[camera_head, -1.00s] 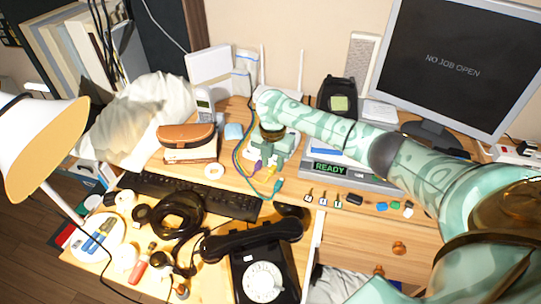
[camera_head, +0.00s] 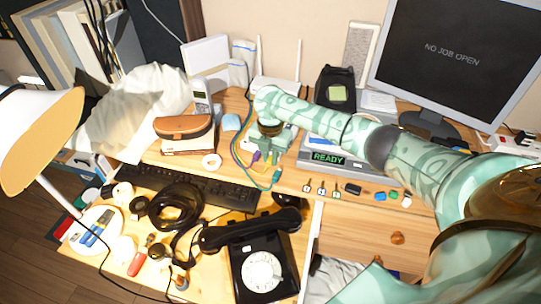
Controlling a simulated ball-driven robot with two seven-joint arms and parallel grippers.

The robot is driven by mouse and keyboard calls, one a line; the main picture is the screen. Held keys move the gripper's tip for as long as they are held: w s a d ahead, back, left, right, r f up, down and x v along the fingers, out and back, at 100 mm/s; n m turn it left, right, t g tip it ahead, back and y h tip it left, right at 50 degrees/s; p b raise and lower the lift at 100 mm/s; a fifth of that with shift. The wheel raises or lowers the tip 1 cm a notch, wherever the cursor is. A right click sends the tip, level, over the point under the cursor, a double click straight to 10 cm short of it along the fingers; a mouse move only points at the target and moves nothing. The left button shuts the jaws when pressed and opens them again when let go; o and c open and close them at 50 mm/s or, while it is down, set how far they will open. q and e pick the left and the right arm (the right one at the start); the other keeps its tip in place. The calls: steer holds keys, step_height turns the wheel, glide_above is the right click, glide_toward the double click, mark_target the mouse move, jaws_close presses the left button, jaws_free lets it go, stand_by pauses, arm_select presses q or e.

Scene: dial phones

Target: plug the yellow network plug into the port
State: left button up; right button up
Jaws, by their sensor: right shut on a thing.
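My right gripper (camera_head: 264,147) reaches in from the right and points down over the back middle of the desk. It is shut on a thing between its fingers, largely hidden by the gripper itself. A small yellow plug (camera_head: 275,156) shows right at the fingertips, on the right side. A purple plug (camera_head: 256,157) is beside it on the left, and a teal plug (camera_head: 277,177) on a cable lies nearer the front. A white device sits behind and under the gripper, mostly covered; I cannot make out the port. My left gripper is not in view.
A white router (camera_head: 278,86) with antennas stands behind. A grey device reading READY (camera_head: 328,158) is to the right. A keyboard (camera_head: 190,187), black dial phone (camera_head: 262,262), brown bag (camera_head: 184,128) and lamp (camera_head: 40,140) crowd the left and front. Several small items lie right of centre.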

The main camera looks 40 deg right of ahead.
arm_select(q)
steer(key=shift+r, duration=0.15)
arm_select(e)
steer(key=shift+s+a+r+p, duration=0.1)
steer(key=shift+s+a+p, duration=0.4)
steer(key=shift+a+p, duration=0.4)
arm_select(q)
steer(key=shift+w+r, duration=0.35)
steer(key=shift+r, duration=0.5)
arm_select(e)
steer(key=shift+s+a, duration=0.1)
steer(key=shift+a, duration=0.05)
